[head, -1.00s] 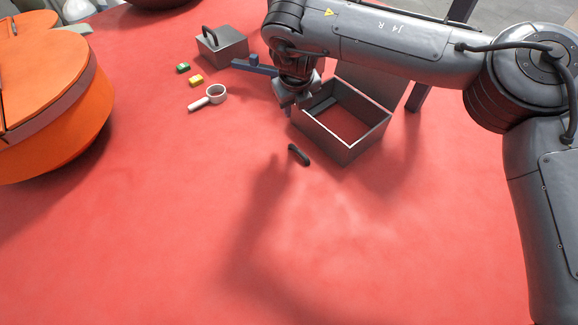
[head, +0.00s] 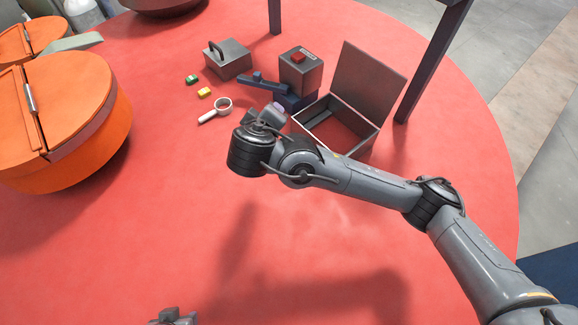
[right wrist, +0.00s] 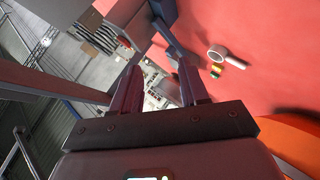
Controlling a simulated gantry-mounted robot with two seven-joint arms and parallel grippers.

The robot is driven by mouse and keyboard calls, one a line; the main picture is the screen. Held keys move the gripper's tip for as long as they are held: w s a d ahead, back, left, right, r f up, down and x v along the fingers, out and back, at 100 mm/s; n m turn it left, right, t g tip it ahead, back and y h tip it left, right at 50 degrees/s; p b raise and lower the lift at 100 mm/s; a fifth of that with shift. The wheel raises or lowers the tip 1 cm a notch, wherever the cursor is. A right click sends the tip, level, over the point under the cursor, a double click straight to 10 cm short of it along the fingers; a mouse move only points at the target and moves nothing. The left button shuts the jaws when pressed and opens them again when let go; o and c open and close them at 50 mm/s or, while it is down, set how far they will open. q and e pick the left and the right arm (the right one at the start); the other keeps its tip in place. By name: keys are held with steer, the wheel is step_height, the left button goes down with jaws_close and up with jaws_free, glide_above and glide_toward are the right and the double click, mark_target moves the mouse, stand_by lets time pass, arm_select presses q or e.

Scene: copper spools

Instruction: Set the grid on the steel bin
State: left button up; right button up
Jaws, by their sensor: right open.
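The steel bin (head: 362,140) is an open grey box with its lid raised at the back right, on the red round table. My right gripper (head: 277,110) is left of the bin, above the table, mostly hidden by its wrist in the head view. In the right wrist view its two fingers (right wrist: 159,85) are apart, with nothing between them. I cannot make out the grid in any view now; my right arm hides the table just in front of the bin. A grey piece, seemingly my left gripper (head: 172,317), shows at the bottom edge, cut off.
A grey box with a red top piece (head: 300,70) stands on a blue base left of the bin. A handled grey box (head: 227,60), green block (head: 192,79), yellow block (head: 204,92) and white magnifier (head: 215,110) lie further left. Orange drum (head: 75,130) at left. The front table is clear.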

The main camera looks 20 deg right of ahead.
steer(key=s+d+f+g+p, duration=0.1)
steer(key=s+f+g, duration=0.15)
steer(key=f, duration=0.35)
steer(key=s+d+f+g+p, duration=0.1)
steer(key=s+f+p, duration=0.1)
steer(key=s+f, duration=0.25)
steer(key=shift+y, duration=0.3)
steer(key=b+x, duration=0.2)
steer(key=x, duration=0.2)
steer(key=b+x, duration=0.1)
steer(key=x, duration=0.2)
steer(key=s+b+x, duration=0.1)
steer(key=b+x, duration=0.1)
steer(key=x, duration=0.2)
steer(key=shift+w+d+f+b, duration=0.2)
steer(key=shift+f+b, duration=0.1)
steer(key=shift+f, duration=0.35)
arm_select(q)
steer(key=shift+f, duration=0.7)
arm_select(e)
steer(key=shift+r, duration=0.1)
jaws_close()
arm_select(q)
steer(key=shift+d, duration=0.15)
